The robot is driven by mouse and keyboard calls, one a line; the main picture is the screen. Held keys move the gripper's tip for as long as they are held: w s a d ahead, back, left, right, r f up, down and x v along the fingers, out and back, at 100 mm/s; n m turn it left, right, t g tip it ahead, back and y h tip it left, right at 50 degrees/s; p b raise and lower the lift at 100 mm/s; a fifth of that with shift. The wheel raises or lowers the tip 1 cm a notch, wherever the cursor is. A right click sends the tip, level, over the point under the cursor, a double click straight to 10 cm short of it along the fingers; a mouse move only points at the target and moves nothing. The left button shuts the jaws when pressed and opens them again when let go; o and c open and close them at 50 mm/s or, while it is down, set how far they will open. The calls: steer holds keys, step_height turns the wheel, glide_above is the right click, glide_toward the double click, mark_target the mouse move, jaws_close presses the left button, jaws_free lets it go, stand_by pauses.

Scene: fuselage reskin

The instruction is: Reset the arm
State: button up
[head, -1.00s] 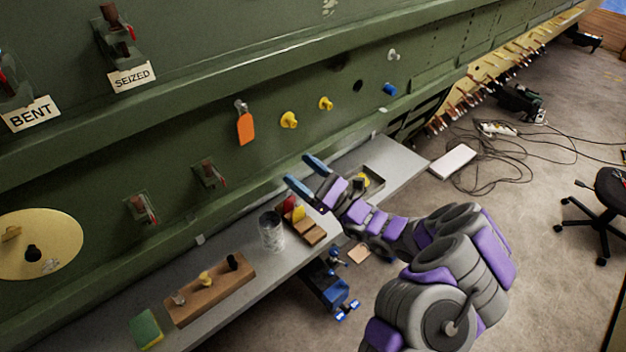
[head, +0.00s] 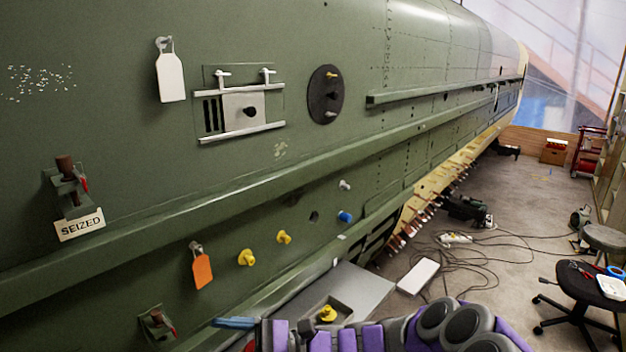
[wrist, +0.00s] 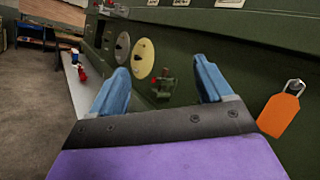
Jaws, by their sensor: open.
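My gripper (wrist: 160,88) is open and empty in the wrist view, its two blue fingers spread apart. Between and beyond the fingers show the green fuselage side and a clamp with a red part (wrist: 163,84). In the head view my purple and grey arm lies along the bottom edge. One blue finger (head: 236,322) shows there beside the shelf; the rest of the gripper is cut off by the frame. An orange tag (wrist: 279,115) hangs to the right of the fingers in the wrist view, apart from them.
The grey shelf (head: 362,288) along the fuselage holds a tray with a yellow plug (head: 327,313). Yellow knobs (head: 247,257) and a blue knob (head: 345,217) stick out above it. A white box (head: 418,277), cables and a stool (head: 585,290) stand on the floor at right.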

steer(key=s+d+f+n+g+h+b, duration=0.1)
steer(key=s+d+f+n+h, duration=0.15)
steer(key=s+n+h, duration=0.4)
steer(key=s+d+f+n+g+h+b, duration=0.1)
steer(key=s+d+f+n+h, duration=0.2)
steer(key=s, duration=0.7)
steer(key=s+d+f+t+h+b, duration=0.1)
steer(key=s+d+f+t+h, duration=0.1)
steer(key=d, duration=0.5)
steer(key=s+d+f+t+h+b, duration=0.1)
steer(key=s+d+f+t+h, duration=0.1)
steer(key=d+h, duration=0.3)
steer(key=s+d+f+t+h+b, duration=0.1)
steer(key=s+d+f+t+h, duration=0.1)
steer(key=d, duration=0.9)
steer(key=shift+s+d+f+m+h, duration=0.2)
steer(key=shift+s+f+m+h, duration=0.3)
steer(key=shift+h, duration=0.75)
steer(key=shift+s, duration=0.15)
